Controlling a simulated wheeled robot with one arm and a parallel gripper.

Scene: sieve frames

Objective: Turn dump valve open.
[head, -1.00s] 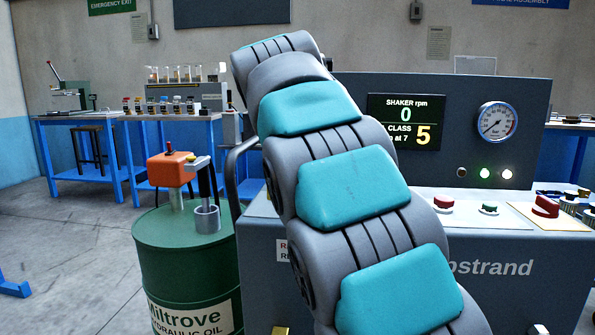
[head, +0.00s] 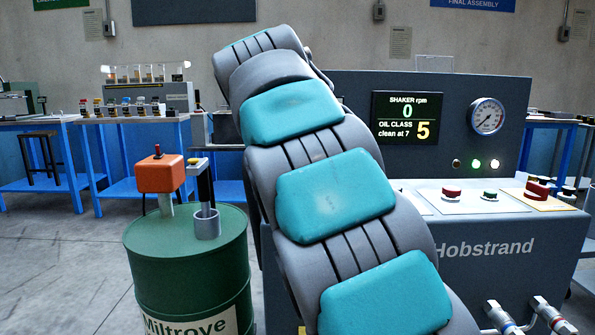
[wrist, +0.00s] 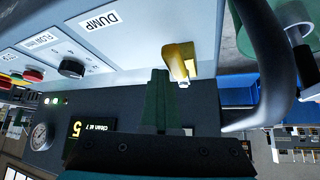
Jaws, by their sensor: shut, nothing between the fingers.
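The dump valve shows in the wrist view as a yellow lever (wrist: 176,58) with a pale metal end, on a light panel beside the "DUMP" label (wrist: 99,20). My gripper (wrist: 160,74) shows there with its dark green fingers together and nothing held. Its fingertips appear just below and left of the lever in the picture. I cannot tell whether they touch it. In the head view my arm crosses the middle and my gripper is out of sight. The screen (head: 408,118) reads shaker rpm 0 and oil class 5, clean at 7.
The grey Hobstrand machine (head: 480,250) stands behind and right of my arm, with a pressure gauge (head: 487,117). A green oil drum (head: 187,265) with an orange-topped pump (head: 160,174) stands close on the left. The wrist view shows a black knob (wrist: 72,67) and a dark curved pipe (wrist: 270,60).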

